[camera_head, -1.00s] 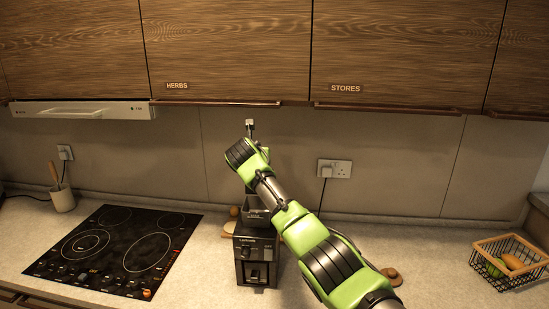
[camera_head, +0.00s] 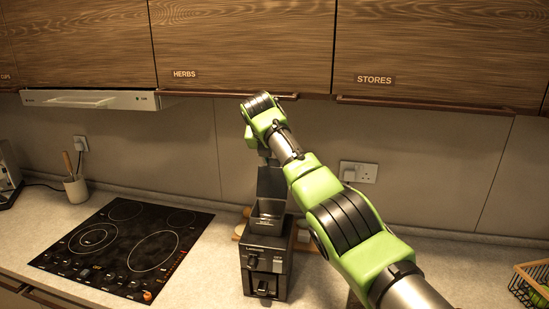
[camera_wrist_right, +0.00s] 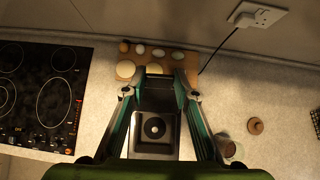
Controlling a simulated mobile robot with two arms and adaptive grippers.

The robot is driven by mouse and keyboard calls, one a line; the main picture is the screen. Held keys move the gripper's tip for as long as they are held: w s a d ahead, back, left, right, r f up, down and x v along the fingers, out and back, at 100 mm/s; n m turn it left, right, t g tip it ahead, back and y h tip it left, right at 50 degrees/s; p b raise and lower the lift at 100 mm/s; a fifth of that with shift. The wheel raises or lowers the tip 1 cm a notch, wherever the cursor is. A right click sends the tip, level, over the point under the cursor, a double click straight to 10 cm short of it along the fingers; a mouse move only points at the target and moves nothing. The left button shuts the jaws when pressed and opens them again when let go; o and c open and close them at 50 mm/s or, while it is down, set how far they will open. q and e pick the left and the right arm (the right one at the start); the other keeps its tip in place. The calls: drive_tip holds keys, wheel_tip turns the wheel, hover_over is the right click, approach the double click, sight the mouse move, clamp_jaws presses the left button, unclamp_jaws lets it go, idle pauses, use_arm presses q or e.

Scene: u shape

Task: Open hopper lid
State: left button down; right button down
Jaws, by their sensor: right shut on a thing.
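The black coffee machine (camera_head: 266,267) stands on the counter right of the hob. Its hopper (camera_head: 266,222) is open at the top, and the dark hopper lid (camera_head: 271,182) stands raised, about upright, at its back. My right gripper (camera_head: 265,156) is above the machine at the lid's upper edge, partly hidden by my own wrist. In the right wrist view the fingers (camera_wrist_right: 158,84) sit on both sides of the lid (camera_wrist_right: 158,98) and are shut on it. My left gripper is not in view.
A board with eggs (camera_wrist_right: 158,60) lies behind the machine. The black hob (camera_head: 125,246) is to the left, a utensil pot (camera_head: 76,189) beyond it. A wall socket (camera_head: 358,172) and cupboards are behind. A wire basket (camera_head: 530,284) is at the far right.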

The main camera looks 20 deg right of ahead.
sight(273, 168)
drive_tip(key=shift+s+a+f, duration=0.1)
drive_tip(key=shift+s+f, duration=0.05)
drive_tip(key=shift+f, duration=0.35)
drive_tip(key=shift+s+a+f, duration=0.1)
drive_tip(key=shift+f, duration=0.35)
drive_tip(key=c, duration=1.6)
unclamp_jaws()
drive_tip(key=shift+d, duration=0.1)
drive_tip(key=shift+s+a+r, duration=0.2)
drive_tip(key=shift+r, duration=0.3)
drive_tip(key=shift+s+a+r, duration=0.1)
drive_tip(key=shift+s+a, duration=0.15)
drive_tip(key=shift+s, duration=0.2)
drive_tip(key=shift+s+a+r, duration=0.1)
drive_tip(key=shift+s+a, duration=0.1)
drive_tip(key=shift+s, duration=0.2)
drive_tip(key=s+a, duration=0.1)
drive_tip(key=s, duration=0.2)
drive_tip(key=s+a, duration=0.2)
drive_tip(key=s, duration=0.1)
drive_tip(key=s+a, duration=0.1)
drive_tip(key=s, duration=0.2)
drive_tip(key=shift+a+r, duration=0.2)
drive_tip(key=shift+a, duration=0.2)
